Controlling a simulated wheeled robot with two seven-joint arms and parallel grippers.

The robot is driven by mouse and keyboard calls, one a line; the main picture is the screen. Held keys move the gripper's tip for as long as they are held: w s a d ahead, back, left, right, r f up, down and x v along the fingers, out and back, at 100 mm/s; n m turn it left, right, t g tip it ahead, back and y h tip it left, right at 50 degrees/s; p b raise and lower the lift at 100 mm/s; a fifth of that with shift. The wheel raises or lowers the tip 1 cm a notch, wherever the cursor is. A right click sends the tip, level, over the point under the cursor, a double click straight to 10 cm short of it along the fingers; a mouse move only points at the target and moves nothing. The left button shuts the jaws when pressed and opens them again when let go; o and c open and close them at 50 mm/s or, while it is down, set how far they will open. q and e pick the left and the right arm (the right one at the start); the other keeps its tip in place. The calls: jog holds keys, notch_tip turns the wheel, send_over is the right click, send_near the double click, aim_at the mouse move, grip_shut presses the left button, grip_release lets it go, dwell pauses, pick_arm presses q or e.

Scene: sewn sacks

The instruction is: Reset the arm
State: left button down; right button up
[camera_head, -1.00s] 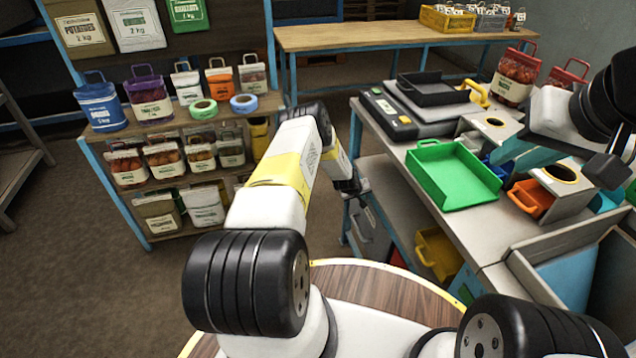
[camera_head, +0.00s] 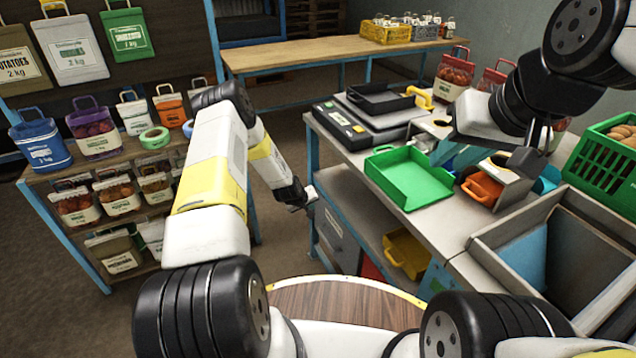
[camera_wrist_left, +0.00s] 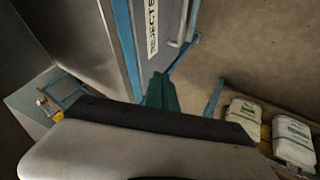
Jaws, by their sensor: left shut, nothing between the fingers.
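My left arm comes in from the left in the head view and bends down toward the floor gap between the shelf and the bench. My left gripper (camera_head: 303,198) is shut and empty, beside the bench's left legs and below its top. In the left wrist view a pale arm or wrist part with a black edge fills the lower middle. My right arm reaches in from the upper right. My right gripper (camera_head: 528,152) is over the right part of the bench, near the bins; its fingers are too unclear to tell open from shut.
The bench (camera_head: 400,213) holds a green tray (camera_head: 410,178), a scale (camera_head: 345,122) and an orange scoop (camera_head: 482,188). A green crate (camera_head: 605,160) and a grey bin (camera_head: 510,225) lie right. A shelf of sacks (camera_head: 75,177) stands left.

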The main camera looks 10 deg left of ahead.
pick_arm(q)
notch_tip(320, 180, up, 21)
jog(key=m, duration=0.2)
jog(key=s+r+m, duration=0.1)
jog(key=s+r, duration=0.4)
jog(key=r, duration=0.3)
jog(key=s+r+m, duration=0.1)
jog(key=s+r, duration=0.3)
jog(key=r, duration=0.5)
jog(key=s+r, duration=0.4)
jog(key=s, duration=0.6)
jog(key=s+r+m, duration=0.1)
jog(key=s+r, duration=0.4)
jog(key=s, duration=0.5)
jog(key=s+r+m, duration=0.1)
jog(key=s+r, duration=0.3)
jog(key=s, duration=0.7)
jog(key=shift+d+r+g, duration=0.3)
jog(key=shift+d+g, duration=0.1)
jog(key=shift+d, duration=0.05)
